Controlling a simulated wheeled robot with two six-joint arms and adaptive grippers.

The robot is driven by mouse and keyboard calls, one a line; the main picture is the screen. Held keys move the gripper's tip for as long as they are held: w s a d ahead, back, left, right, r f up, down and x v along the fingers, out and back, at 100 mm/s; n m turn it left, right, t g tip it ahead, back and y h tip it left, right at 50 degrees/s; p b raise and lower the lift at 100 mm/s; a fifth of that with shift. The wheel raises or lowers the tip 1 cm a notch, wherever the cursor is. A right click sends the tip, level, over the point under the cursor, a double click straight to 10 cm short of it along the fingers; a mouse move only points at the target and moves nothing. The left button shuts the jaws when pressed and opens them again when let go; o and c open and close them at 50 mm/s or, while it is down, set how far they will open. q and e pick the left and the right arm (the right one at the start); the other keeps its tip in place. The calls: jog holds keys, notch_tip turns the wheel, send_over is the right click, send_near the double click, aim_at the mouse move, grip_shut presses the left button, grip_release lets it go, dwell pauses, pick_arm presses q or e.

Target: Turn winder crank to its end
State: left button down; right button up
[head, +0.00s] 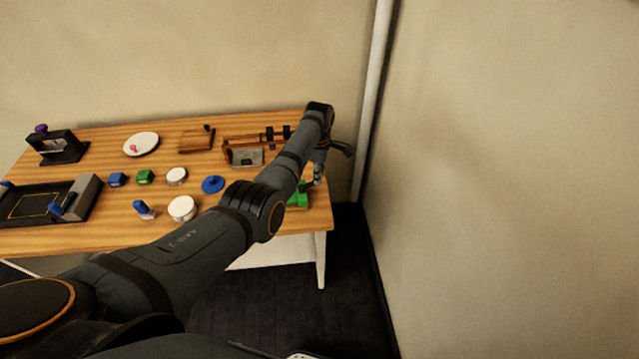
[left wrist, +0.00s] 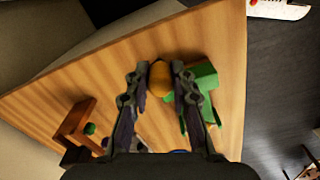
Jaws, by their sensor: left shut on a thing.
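A green block-like device (head: 298,198), which I take to be the winder, stands near the table's right front edge, partly hidden by my left arm. In the left wrist view its green body (left wrist: 205,76) lies just right of an orange-yellow rounded knob (left wrist: 160,78), seemingly the crank's handle. My left gripper (left wrist: 158,70) has one finger on each side of the knob and is shut on it. In the head view the left gripper (head: 317,181) is small, beside the green device. The crank's arm and its angle cannot be made out. My right gripper is not in view.
Left of the winder lie a blue disc (head: 213,184), white round jars or lids (head: 182,208) and a dark tray (head: 38,207). A wooden frame (head: 228,150) and a white plate (head: 141,144) stand farther back. A wall (head: 500,180) rises close to the table's right.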

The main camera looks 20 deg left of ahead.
pick_arm(q)
jog(key=n, duration=0.1)
jog(key=w+a+n+b, duration=0.1)
jog(key=shift+a+n, duration=0.15)
jog(key=shift+n, duration=0.25)
jog(key=shift+w+a+n, duration=0.1)
jog(key=shift+a+n, duration=0.15)
jog(key=shift+n, duration=0.25)
jog(key=a+n, duration=0.1)
jog(key=n, duration=0.2)
jog(key=shift+w+a, duration=0.25)
jog(key=shift+a, duration=0.15)
jog(key=shift+a+n, duration=0.5)
jog(key=shift+n, duration=0.55)
jog(key=shift+a+n, duration=0.5)
jog(key=shift+n, duration=0.55)
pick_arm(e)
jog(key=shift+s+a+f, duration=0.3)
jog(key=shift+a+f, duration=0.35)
pick_arm(q)
jog(key=c, duration=1.1)
grip_release()
jog(key=shift+c, duration=0.2)
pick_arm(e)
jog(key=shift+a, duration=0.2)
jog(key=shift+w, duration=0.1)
